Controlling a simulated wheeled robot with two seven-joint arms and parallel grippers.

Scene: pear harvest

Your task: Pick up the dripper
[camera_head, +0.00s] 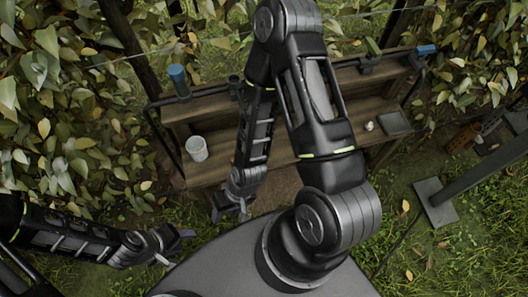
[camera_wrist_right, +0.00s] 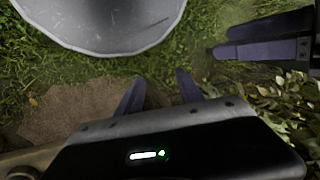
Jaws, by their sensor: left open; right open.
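I cannot make out for sure which thing is the dripper. A small pale object (camera_head: 369,125) sits on the right part of the wooden bench (camera_head: 285,172) in the head view, too small to identify. My right gripper (camera_head: 231,212) is open and empty over the ground in front of the bench. Its two fingers show apart in the right wrist view (camera_wrist_right: 160,91), with only soil and grass beyond them. My left gripper (camera_head: 178,246) is open and empty, lower left of the right one, over grass. My right arm hides the middle of the bench.
A white cup (camera_head: 197,149) stands on the bench's left part. A blue-topped item (camera_head: 178,80) is at its back left and another (camera_head: 426,50) at its back right. A dark flat box (camera_head: 394,123) lies at the right. A grey post base (camera_head: 435,203) stands right of the bench. Leafy branches crowd the left.

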